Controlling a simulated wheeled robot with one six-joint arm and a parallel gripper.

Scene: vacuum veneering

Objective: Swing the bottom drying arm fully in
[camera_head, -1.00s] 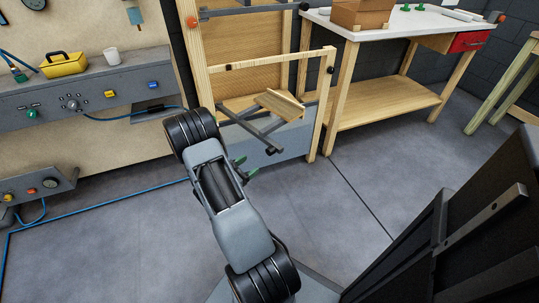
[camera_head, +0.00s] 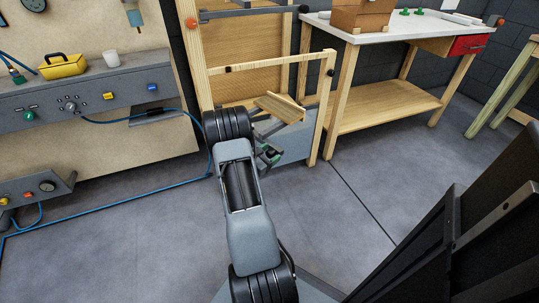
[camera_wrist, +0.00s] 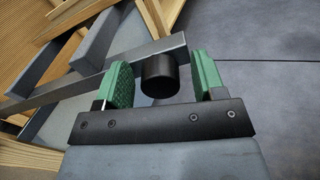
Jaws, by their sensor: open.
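The bottom drying arm is a grey metal bar (camera_wrist: 88,87) swung out from the low part of the wooden rack frame (camera_head: 320,110). A black knob (camera_wrist: 160,76) is at its outer end. In the wrist view my gripper (camera_wrist: 164,78) is open, with one green finger on each side of the knob; gaps show between the fingers and the knob. In the head view my gripper (camera_head: 268,155) is low in front of the rack, and my own arm hides much of the bar. A small wooden board (camera_head: 280,106) sits tilted above the bar.
A white-topped workbench (camera_head: 400,28) stands right of the rack. A grey control panel (camera_head: 90,100) is on the left wall, with a blue hose (camera_head: 110,206) along the floor. A dark panel (camera_head: 480,240) stands at the right front. The floor between is clear.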

